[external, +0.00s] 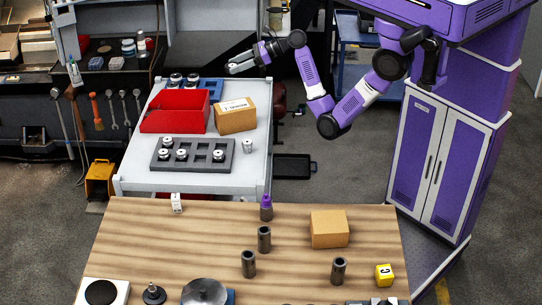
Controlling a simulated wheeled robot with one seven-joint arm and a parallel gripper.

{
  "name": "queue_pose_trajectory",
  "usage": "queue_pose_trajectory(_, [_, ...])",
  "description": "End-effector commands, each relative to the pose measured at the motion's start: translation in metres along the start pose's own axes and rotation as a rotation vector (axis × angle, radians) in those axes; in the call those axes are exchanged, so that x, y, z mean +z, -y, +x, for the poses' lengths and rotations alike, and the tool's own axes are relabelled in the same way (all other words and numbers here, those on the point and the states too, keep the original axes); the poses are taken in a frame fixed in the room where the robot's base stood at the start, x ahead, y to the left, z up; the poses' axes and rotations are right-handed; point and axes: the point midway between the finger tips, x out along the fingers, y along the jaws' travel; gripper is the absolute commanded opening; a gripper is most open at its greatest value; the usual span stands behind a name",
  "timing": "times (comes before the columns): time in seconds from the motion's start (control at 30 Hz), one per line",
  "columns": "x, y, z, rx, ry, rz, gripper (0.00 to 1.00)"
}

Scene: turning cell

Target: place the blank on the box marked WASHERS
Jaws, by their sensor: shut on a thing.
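My gripper (238,66) is at the far upper left of my arm, above the back of the grey cart and up from the brown box. It is shut on a small pale metal piece at its fingertips, which looks like the blank (234,68); the fingers hide much of it. The brown cardboard box (235,119) stands on the cart with a white label on its top; the print is too small to read for sure. The box lies below the gripper in the picture, and the held piece is apart from it.
A red open bin (174,111) stands just left of the box. A dark tray (193,156) with several metal pieces lies in front, with a loose piece (247,146) beside it. A blue rack (193,85) is behind. The wooden table (190,240) holds another brown box (329,229) and dark cylinders.

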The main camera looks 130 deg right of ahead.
Motion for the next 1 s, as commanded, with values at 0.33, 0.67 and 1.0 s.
queue_pose_trajectory(0.33, [-0.075, 0.0, 0.031, 0.001, 0.0, 0.003, 0.0])
queue_pose_trajectory(0.67, [-0.103, 0.0, 0.043, 0.0, 0.004, -0.001, 0.0])
queue_pose_trajectory(1.0, [-0.14, -0.001, 0.058, 0.001, 0.003, 0.001, 0.0])
